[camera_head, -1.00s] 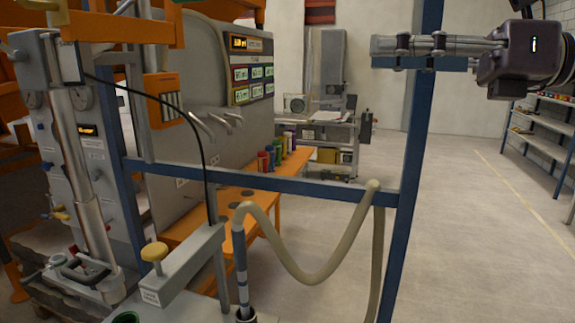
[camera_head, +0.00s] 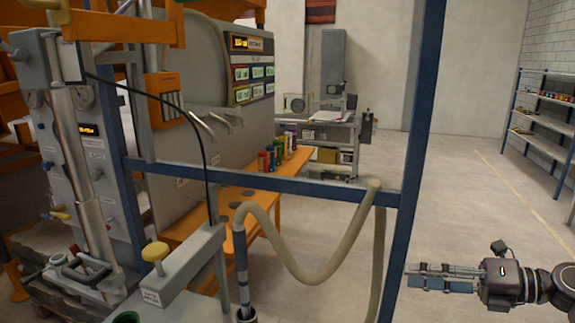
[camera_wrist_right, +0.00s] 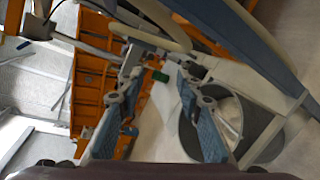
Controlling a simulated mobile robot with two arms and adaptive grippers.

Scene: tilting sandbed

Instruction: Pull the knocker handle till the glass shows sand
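My right gripper (camera_head: 414,277) is empty at the lower right of the head view, right of a blue post. In the right wrist view its two blue-padded fingers (camera_wrist_right: 158,70) stand apart. A black curved handle (camera_head: 85,268) sits low on the grey machine at the left; I cannot tell if it is the knocker handle. A yellow knob (camera_head: 155,252) stands on a grey arm near it. A banded tube (camera_head: 241,262) on the beige hose may be the glass; no sand can be made out. My left gripper is out of view.
The blue frame post (camera_head: 408,170) and crossbar (camera_head: 270,180) stand between my right gripper and the machine. The beige hose (camera_head: 320,270) hangs in a loop from the frame. An orange bench (camera_head: 215,215) stands behind. The floor (camera_head: 470,210) at right is clear.

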